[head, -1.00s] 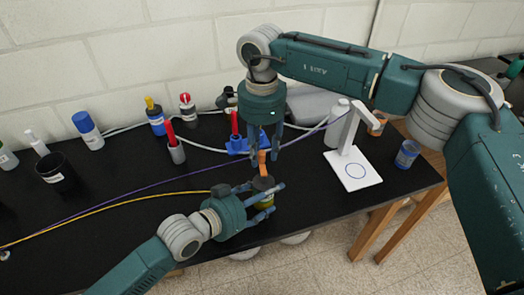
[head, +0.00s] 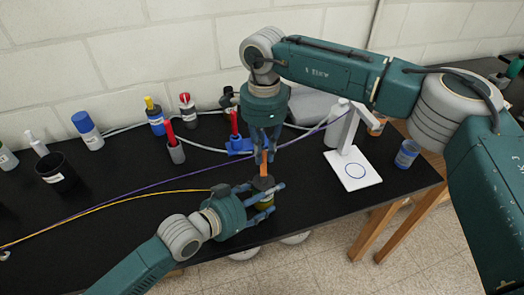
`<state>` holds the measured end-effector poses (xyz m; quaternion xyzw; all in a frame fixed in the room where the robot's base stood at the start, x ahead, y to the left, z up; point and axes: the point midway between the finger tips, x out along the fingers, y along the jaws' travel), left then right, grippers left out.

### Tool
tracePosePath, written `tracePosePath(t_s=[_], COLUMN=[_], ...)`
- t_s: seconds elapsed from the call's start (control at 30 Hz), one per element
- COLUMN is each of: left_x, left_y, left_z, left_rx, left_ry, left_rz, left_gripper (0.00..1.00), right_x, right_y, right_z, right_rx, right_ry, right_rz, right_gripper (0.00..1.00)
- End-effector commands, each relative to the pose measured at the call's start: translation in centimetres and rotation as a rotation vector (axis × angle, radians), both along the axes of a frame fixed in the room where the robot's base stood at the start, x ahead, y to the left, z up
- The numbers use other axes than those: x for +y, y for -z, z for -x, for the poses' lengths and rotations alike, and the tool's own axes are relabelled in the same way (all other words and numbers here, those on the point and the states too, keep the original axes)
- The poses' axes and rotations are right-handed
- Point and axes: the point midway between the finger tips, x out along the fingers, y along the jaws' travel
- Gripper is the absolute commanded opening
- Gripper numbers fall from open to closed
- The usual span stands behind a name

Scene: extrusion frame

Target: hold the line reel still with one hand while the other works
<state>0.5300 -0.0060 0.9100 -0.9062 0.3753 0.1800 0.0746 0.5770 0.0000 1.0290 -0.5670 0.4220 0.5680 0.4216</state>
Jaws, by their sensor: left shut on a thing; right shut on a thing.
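The line reel (head: 264,206) shows as a squat, yellowish body with a dark brown top, standing near the front edge of the black table. My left gripper (head: 270,197) reaches in from the left and is shut on the reel, one finger on each side; its fingers partly hide it. A narrow orange piece (head: 264,169) stands up from the reel's top. My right gripper (head: 265,153) points straight down above the reel, its fingers shut on the upper part of the orange piece.
A yellow cord and a purple cord cross the black tabletop (head: 120,235). Behind stand a blue holder (head: 238,146), a grey cup with a red item (head: 176,152) and several bottles. A white stand (head: 354,172) and blue jar (head: 406,154) are at right.

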Motion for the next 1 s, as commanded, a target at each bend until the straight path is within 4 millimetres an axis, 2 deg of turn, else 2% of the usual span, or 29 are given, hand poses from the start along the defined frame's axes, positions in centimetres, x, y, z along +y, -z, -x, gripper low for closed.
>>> tracePosePath(t_s=[0.27,0.3,0.4,0.77,0.87,1.0], left_x=[0.1,0.1,0.1,0.0,0.0,0.0], left_y=[0.1,0.1,0.1,0.1,0.1,0.1], left_z=[0.0,0.0,0.0,0.0,0.0,0.0], left_rx=[0.003,0.003,0.003,0.002,0.002,0.002], left_ry=[0.000,0.000,0.000,0.000,0.000,0.000], left_rz=[-0.001,-0.001,-0.001,-0.002,-0.002,-0.002], left_gripper=[0.32,0.32,0.32,0.32,0.32,0.32], right_x=[-0.1,-0.1,-0.1,-0.1,-0.1,-0.1], right_y=[-0.1,-0.1,-0.1,-0.5,-1.7,-4.6], right_z=[-0.1,-0.1,-0.1,-0.1,-0.1,-0.1], right_rx=[-0.001,-0.001,-0.001,-0.002,-0.003,-0.005], right_ry=[0.021,0.021,0.020,0.019,0.019,0.020], right_rz=[0.001,0.001,0.001,0.000,0.001,0.000], right_gripper=[0.00,0.17,0.35,0.35,0.35,0.35])
